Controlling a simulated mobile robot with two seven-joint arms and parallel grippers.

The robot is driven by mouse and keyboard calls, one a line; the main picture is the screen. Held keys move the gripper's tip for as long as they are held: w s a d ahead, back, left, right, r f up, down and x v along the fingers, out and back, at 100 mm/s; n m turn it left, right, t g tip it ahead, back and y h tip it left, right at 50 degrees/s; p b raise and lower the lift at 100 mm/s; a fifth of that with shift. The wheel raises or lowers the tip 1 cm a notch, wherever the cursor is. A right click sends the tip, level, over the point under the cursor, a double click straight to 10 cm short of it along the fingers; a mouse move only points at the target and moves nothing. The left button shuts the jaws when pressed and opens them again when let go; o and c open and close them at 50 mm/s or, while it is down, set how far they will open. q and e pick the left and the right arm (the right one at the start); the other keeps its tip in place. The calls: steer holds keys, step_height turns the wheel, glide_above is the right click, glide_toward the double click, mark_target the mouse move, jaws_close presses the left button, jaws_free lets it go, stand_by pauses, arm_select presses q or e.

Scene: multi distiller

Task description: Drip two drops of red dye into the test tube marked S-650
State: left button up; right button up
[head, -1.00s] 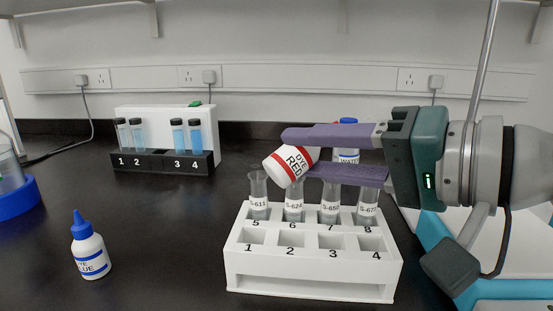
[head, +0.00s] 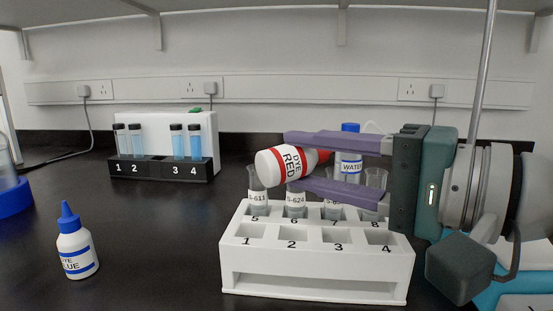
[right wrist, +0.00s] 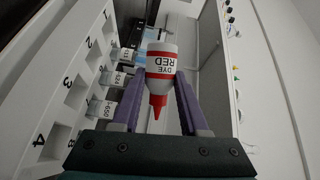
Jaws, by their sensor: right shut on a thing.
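My right gripper (head: 293,161) is shut on the white bottle marked DYE RED (head: 283,162). The bottle lies nearly level above the rack, its base to the left and its red cap to the right between the fingers. In the right wrist view the bottle (right wrist: 162,62) shows its red nozzle pointing toward the camera side. The test tube S-650 (head: 332,212) stands in slot 7 of the white rack (head: 318,287); the lower finger hides its top and part of its label. Its label shows in the right wrist view (right wrist: 97,107). My left gripper is not in view.
A WATER bottle (head: 350,168) stands behind. A blue dye bottle (head: 77,250) and a black rack with blue tubes (head: 160,168) stand left.

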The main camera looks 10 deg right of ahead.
steer(key=shift+f+m+t+y+b, duration=0.2)
steer(key=shift+m+t+y+b, duration=0.15)
steer(key=shift+m, duration=0.55)
steer(key=shift+d+r+m+t+y, duration=0.15)
steer(key=shift+r+m+t, duration=0.25)
steer(key=shift+m, duration=0.65)
steer(key=shift+r+m+t+y, duration=0.25)
steer(key=shift+r+m, duration=0.25)
steer(key=shift+m, duration=0.55)
stand_by(0.4)
steer(key=shift+f+n+g+h, duration=0.25)
steer(key=shift+f+n+g, duration=0.25)
steer(key=shift+n, duration=0.7)
steer(key=n, duration=0.1)
steer(key=f+n+g, duration=0.1)
steer(key=n, duration=0.1)
steer(key=shift+f+h+p, duration=0.1)
steer(key=shift+h+p, duration=0.3)
steer(key=shift+f+n, duration=0.25)
steer(key=shift+n, duration=0.15)
